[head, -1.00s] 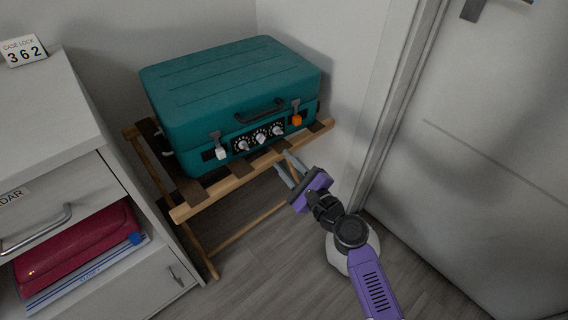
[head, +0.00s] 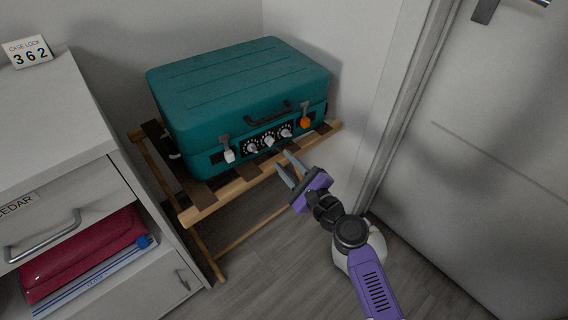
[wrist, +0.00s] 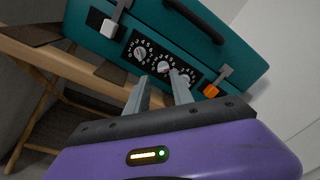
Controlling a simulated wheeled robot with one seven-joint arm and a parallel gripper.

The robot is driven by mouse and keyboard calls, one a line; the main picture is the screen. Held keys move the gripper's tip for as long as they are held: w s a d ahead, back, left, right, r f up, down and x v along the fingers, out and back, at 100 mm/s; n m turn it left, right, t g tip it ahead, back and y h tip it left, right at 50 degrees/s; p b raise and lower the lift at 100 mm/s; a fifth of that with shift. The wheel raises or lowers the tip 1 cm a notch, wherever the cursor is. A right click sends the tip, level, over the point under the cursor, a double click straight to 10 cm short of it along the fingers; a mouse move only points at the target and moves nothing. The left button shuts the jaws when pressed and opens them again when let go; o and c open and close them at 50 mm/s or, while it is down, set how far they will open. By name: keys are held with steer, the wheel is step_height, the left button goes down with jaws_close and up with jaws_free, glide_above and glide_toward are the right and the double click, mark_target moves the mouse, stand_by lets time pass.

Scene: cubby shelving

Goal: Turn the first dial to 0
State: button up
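A teal case (head: 240,92) lies closed on a wooden folding rack, its front facing me. Three dials sit in a black panel on that front: the first dial (head: 252,148) at left, the middle dial (head: 269,141) and the right dial (head: 286,133). The exact dial settings are too small to read. My gripper (head: 286,168) is open and empty, in front of the case and below the dials, apart from them.
A white latch tab (head: 229,156) and an orange one (head: 305,122) flank the dials. A card reading "CASE LOCK 362" (head: 28,52) stands on the white cabinet (head: 50,110) at left. The rack's front rail (head: 235,187) runs below the case. A door (head: 490,130) stands at right.

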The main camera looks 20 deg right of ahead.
steer(key=shift+w+a, duration=0.25)
steer(key=shift+a, duration=0.05)
steer(key=s+r+n+g+h, duration=0.1)
steer(key=s+r+n+h, duration=0.15)
steer(key=s+n, duration=1.45)
steer(key=s+r+n+g+h, duration=0.2)
steer(key=s+n, duration=0.6)
steer(key=s, duration=1.9)
step_height(320, 180, up, 24)
steer(key=y+p, duration=0.1)
steer(key=p, duration=2.2)
steer(key=shift+s+d, duration=0.25)
steer(key=shift+d, duration=0.05)
